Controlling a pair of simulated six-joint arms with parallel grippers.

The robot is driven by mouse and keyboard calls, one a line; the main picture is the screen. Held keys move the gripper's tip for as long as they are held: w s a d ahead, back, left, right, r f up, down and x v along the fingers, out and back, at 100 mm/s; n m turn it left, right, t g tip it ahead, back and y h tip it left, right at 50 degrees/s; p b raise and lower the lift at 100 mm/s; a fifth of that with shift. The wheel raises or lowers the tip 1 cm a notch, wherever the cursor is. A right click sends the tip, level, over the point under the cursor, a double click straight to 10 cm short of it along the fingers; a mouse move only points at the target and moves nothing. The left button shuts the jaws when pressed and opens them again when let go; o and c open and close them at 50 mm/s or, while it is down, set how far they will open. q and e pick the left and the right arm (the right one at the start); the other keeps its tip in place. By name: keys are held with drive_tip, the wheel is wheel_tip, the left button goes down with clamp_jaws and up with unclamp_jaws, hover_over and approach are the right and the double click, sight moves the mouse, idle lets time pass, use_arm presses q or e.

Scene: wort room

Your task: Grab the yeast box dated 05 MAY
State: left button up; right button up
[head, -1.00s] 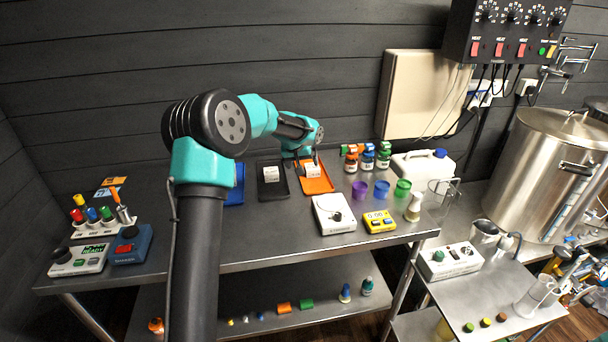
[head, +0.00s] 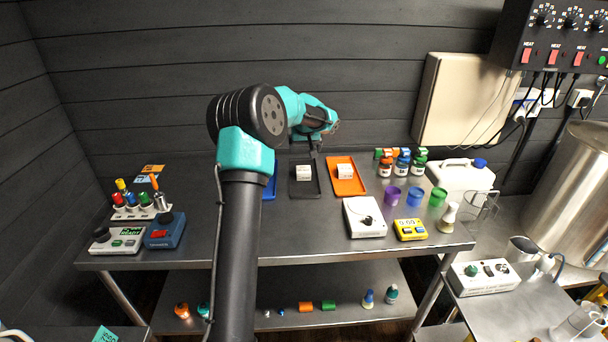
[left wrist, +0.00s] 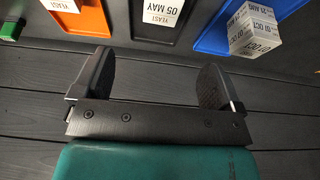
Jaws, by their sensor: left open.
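The white yeast box marked 05 MAY (left wrist: 163,10) lies on the black tray (left wrist: 150,33) in the left wrist view. In the head view a white box (head: 303,173) sits on the black tray (head: 304,190); its print is too small to read. My left gripper (left wrist: 156,68) is open with nothing between its fingers, and the 05 MAY box lies beyond the fingertips. In the head view my left gripper (head: 316,152) is above the back of the table, near the black and orange trays. My right gripper is not in view.
The orange tray (head: 346,187) holds another white box (head: 345,171). A white scale-like device (head: 365,217) and a yellow timer (head: 410,229) stand right of centre. The table's front middle is clear.

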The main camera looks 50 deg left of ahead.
use_arm(q)
approach(303, 169)
drive_tip(key=x, duration=0.5)
drive_tip(key=shift+w+d+f, duration=0.1)
drive_tip(key=shift+d+f, duration=0.05)
drive_tip(key=shift+d, duration=0.15)
drive_tip(key=shift+x, duration=2.65)
drive_tip(key=shift+a, duration=0.15)
drive_tip(key=c, duration=1)
